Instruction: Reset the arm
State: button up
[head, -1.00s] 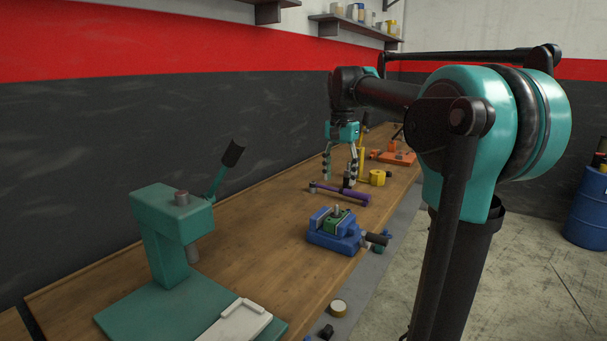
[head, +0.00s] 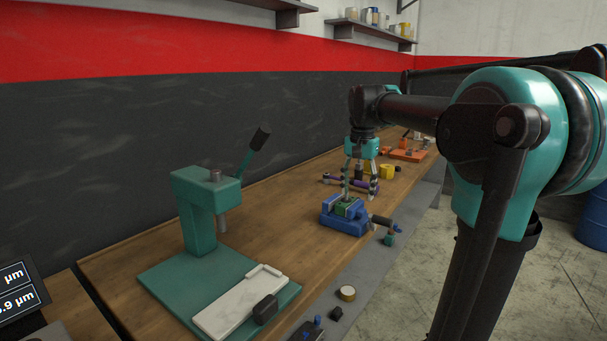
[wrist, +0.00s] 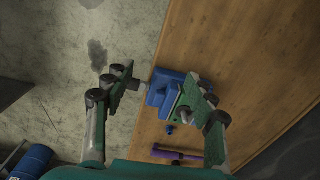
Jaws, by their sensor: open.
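My arm reaches out over the workbench (head: 140,262) with my gripper (head: 361,180) pointing down. The gripper is open, with its two fingers spread apart and nothing held between them. The blue vise (head: 345,222) sits near the bench's front edge, with a green part (head: 348,207) in its jaws.
A green press (head: 200,225) with a raised lever stands at the near left. A purple tool (head: 335,179), a yellow part (head: 387,172) and an orange item (head: 408,155) lie farther along the bench.

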jog(key=s+d+f+n+t, duration=0.1)
jog(key=s+f+n+t, duration=0.1)
jog(key=s+f, duration=0.8)
jog(key=s+d+f+n+t, duration=0.1)
jog(key=s+f+n, duration=0.3)
jog(key=s+f, duration=0.7)
notch_tip(320, 180, down, 8)
jog(key=shift+d+r+t, duration=0.25)
jog(key=shift+d+t, duration=0.15)
jog(key=shift+d, duration=0.4)
